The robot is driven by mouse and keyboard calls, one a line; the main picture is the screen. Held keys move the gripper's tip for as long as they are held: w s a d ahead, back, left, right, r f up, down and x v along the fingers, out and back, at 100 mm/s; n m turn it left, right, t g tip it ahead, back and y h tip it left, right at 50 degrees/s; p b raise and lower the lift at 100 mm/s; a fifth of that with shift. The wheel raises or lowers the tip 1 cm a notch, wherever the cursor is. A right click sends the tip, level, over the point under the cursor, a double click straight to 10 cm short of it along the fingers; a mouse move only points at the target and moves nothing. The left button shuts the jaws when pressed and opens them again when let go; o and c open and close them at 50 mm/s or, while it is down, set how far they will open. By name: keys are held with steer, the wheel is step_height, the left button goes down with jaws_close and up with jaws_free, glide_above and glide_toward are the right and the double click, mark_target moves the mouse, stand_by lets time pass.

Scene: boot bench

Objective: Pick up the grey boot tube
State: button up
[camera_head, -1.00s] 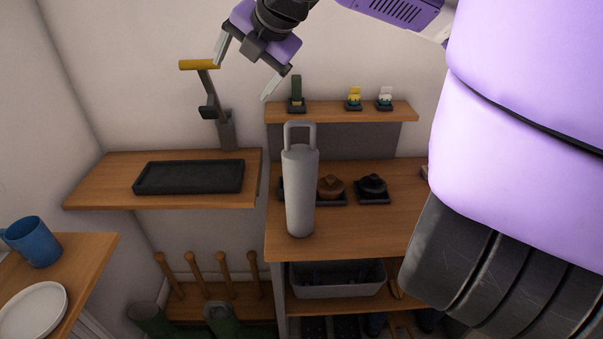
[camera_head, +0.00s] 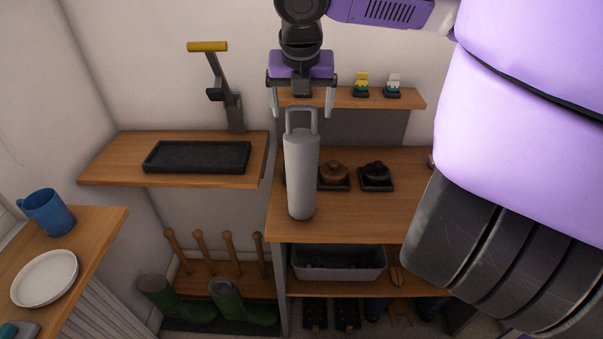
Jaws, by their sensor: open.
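The grey boot tube (camera_head: 301,175) stands upright on the wooden bench top (camera_head: 350,218), near its left front edge. It is a tall grey cylinder with a loop handle (camera_head: 301,120) at the top. My gripper (camera_head: 302,108) points down with its two fingers spread to either side of the handle in the picture. It is open and empty. Whether the fingers are level in depth with the handle cannot be told from this view.
Brown and black items (camera_head: 376,172) sit in small trays right of the tube. A narrow shelf (camera_head: 408,101) behind carries small figures. A left shelf holds a black tray (camera_head: 197,157) and a yellow-topped stand (camera_head: 207,47). A blue mug (camera_head: 47,212) and plate (camera_head: 44,278) are far left.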

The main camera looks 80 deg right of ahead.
steer(key=shift+x, duration=1.25)
steer(key=c, duration=1.3)
